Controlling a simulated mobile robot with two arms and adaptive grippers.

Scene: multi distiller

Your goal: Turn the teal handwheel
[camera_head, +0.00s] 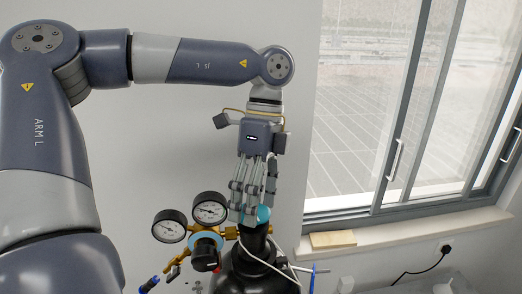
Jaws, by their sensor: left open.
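The teal handwheel (263,214) sits on top of a dark gas cylinder (258,268) in the lower middle of the head view. Only part of its teal surface shows, at the right of my fingers. My left gripper (250,212) points straight down from above with its fingers at the handwheel. The fingers are open and hide much of the wheel. I cannot tell whether they touch it. My right gripper is not in view.
A brass regulator with two round gauges (210,208) stands just left of the handwheel. A white cable (262,262) runs down over the cylinder. A window (380,110) with a sill is at the right, with a small wooden block (333,240) on the sill.

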